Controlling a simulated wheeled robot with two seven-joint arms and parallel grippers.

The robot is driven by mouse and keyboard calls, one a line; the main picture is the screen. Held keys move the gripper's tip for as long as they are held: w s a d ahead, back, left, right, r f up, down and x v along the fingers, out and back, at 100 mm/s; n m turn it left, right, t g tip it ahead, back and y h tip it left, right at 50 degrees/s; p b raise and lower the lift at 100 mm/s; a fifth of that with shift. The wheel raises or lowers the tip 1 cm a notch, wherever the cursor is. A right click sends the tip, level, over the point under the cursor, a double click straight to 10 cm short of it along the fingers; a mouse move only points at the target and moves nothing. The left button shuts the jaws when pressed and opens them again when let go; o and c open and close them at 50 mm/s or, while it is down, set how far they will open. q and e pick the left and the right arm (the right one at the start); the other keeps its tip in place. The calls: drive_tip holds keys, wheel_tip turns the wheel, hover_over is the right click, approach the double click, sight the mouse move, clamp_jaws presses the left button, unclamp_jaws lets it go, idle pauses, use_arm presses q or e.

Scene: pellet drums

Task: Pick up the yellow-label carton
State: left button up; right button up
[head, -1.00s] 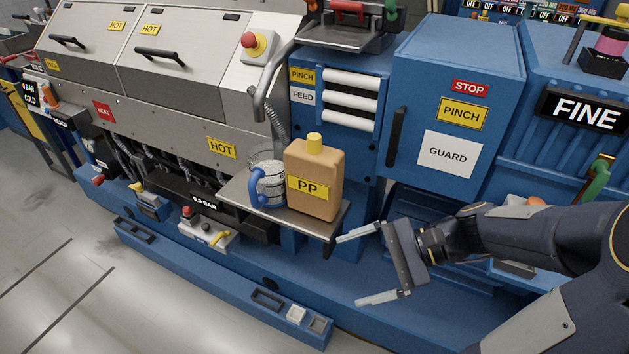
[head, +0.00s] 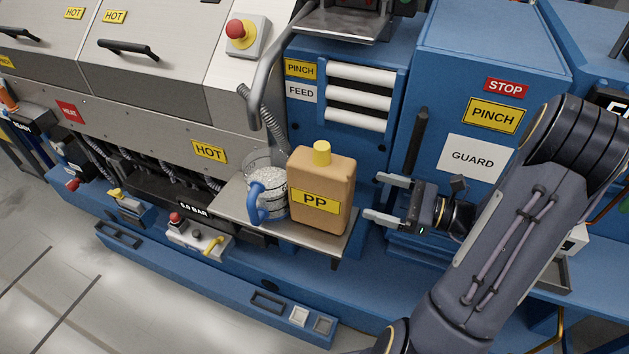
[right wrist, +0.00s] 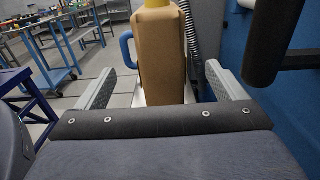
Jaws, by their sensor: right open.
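The yellow-label carton (head: 319,190) is a tan, upright jug with a yellow cap and a yellow PP label. It stands on a small grey shelf (head: 233,207) in the head view. My right gripper (head: 371,198) is open, just right of the carton, with its fingers pointing left at it and apart from it. In the right wrist view the carton (right wrist: 160,55) stands upright ahead, between the lines of the two open fingers (right wrist: 160,85). Its lower part is hidden behind my gripper body. My left gripper is not in view.
A clear measuring jug (head: 268,184) of white pellets with a blue handle stands close left of the carton. A bent grey pipe (head: 261,85) and hose rise behind. The blue guard box (head: 470,100) with a dark handle (head: 416,143) is behind my right gripper.

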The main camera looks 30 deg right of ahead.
sight(354, 188)
drive_tip(key=p+x, duration=0.1)
drive_tip(key=x, duration=0.5)
drive_tip(key=shift+a, duration=0.1)
drive_tip(key=shift+p+x, duration=0.7)
drive_tip(key=shift+x, duration=2.1)
drive_tip(key=shift+w, duration=0.1)
drive_tip(key=shift+c, duration=0.4)
drive_tip(key=c, duration=1.5)
